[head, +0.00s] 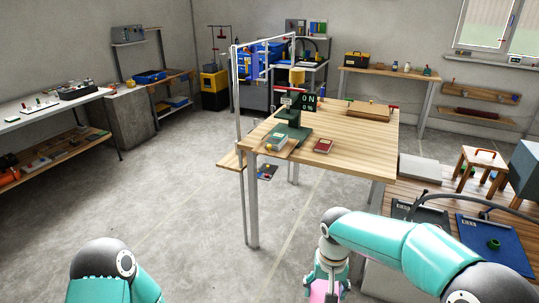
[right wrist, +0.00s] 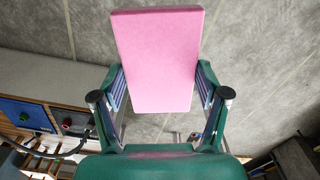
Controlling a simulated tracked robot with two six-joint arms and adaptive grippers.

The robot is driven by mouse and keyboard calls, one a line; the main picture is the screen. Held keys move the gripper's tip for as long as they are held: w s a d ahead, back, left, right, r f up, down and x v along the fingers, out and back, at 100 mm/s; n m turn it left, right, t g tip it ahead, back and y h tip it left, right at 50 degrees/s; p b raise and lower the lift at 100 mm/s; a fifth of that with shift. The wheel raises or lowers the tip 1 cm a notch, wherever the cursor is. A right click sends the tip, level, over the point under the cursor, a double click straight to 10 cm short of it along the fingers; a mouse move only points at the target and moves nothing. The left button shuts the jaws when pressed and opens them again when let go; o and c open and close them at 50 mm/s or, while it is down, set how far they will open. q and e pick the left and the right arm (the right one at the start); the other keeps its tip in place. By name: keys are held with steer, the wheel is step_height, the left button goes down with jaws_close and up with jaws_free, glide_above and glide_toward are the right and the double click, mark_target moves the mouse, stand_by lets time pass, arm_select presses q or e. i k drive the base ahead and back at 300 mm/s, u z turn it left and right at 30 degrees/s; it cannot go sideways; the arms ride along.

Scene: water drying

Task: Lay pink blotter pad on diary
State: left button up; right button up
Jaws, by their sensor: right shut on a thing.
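The pink blotter pad (right wrist: 157,60) is a flat pink slab, held between the fingers of my right gripper (right wrist: 160,100) in the right wrist view. In the head view, my right gripper (head: 326,282) is at the bottom edge, with part of the pink pad (head: 320,292) showing in it. It hangs over the floor, in front of and well apart from the wooden table. A small red book (head: 323,146) lies on that table, and a grey-green book-like item (head: 278,142) lies near its left corner. I cannot tell for sure which is the diary. My left gripper is out of view.
The wooden table (head: 350,153) also bears a green stand (head: 291,130), a dark sign (head: 309,103) and a wooden board (head: 369,111). A thin white frame (head: 238,100) rises at its left. The floor at left is clear.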

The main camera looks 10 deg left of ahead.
mark_target(277, 137)
steer(key=z, duration=0.75)
steer(key=i, duration=0.1)
steer(key=u, duration=2.05)
steer(key=i, duration=2.35)
steer(key=z, duration=0.95)
